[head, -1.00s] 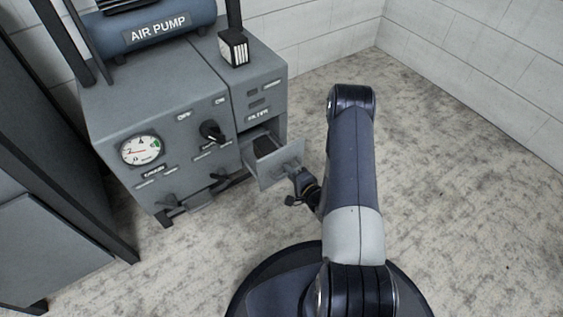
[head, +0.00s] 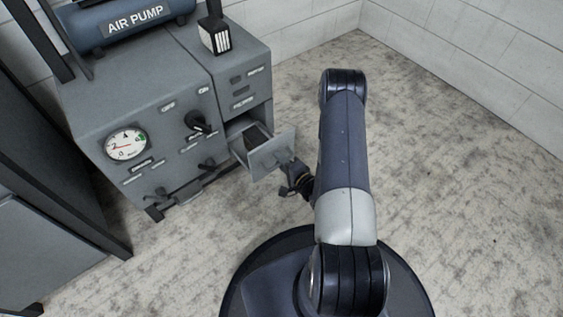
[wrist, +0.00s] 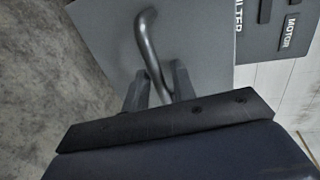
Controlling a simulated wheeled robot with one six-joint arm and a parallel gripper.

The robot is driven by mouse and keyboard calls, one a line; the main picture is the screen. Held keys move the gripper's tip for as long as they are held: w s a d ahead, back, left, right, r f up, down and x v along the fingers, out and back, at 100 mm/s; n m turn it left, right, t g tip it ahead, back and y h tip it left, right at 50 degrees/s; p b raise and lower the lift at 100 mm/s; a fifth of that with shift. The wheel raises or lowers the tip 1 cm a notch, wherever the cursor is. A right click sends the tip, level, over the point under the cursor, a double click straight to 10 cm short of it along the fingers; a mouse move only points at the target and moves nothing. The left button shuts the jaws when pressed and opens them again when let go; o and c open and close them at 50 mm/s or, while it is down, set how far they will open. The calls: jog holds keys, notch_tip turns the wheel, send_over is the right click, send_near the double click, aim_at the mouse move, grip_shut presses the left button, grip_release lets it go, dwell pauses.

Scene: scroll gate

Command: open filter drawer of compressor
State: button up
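The filter drawer (head: 272,154) of the grey compressor (head: 150,85) stands well out from the cabinet, and I see into its inside. My gripper (head: 292,178) is in front of the drawer's face, at its handle. In the wrist view, the grey drawer front (wrist: 195,35) fills the upper middle. Its curved metal handle (wrist: 146,45) runs down between the two dark fingers of my gripper (wrist: 160,78). The fingers stand on either side of the bar; whether both press on it is not clear. The far ends of the fingers are hard to make out.
A gauge (head: 126,144) and a black knob (head: 198,122) are on the compressor's front. A blue air pump tank (head: 125,22) lies on top. A dark cabinet (head: 50,225) stands at the left. The concrete floor (head: 450,165) to the right is clear.

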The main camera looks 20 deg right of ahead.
jog(key=p+v, duration=0.3)
jog(key=v, duration=0.8)
jog(key=shift+w+f, duration=0.1)
jog(key=shift+w, duration=0.1)
dwell(0.4)
jog(key=shift+b+x, duration=1.5)
jog(key=shift+x, duration=4.05)
jog(key=shift+a, duration=0.1)
